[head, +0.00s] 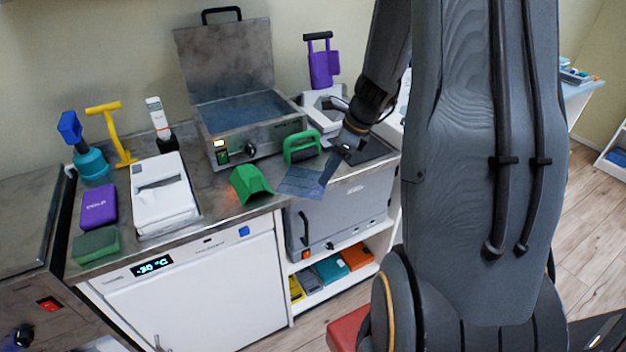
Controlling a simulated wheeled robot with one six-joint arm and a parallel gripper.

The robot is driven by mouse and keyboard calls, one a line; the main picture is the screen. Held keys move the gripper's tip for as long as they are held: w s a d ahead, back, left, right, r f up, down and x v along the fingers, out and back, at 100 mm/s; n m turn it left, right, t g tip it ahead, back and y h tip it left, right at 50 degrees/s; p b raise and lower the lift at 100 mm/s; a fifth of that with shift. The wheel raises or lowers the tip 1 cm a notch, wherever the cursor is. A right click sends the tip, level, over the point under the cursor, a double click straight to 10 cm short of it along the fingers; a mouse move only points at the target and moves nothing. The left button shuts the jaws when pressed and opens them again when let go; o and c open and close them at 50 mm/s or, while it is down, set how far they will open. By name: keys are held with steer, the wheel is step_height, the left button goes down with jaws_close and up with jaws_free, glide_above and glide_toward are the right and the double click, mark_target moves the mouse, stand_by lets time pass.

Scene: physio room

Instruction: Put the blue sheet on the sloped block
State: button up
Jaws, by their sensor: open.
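My gripper (334,163) comes down from the upper right and is at the right end of the sheet. It is open; its fingertips are small and dark here, and I cannot tell whether they touch the sheet. A green block with sloping faces (250,184), which looks like the sloped block, stands just left of the sheet near the counter's front edge. Its top is bare.
A green handled tool (301,147) stands close behind the sheet. An open metal water bath (252,132) is behind the green block. A white device (164,194), a purple box (99,207) and a green sponge-like block (96,245) occupy the left. My arm hides the right side.

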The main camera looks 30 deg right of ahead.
steer(key=shift+x, duration=1.05)
jaws_close()
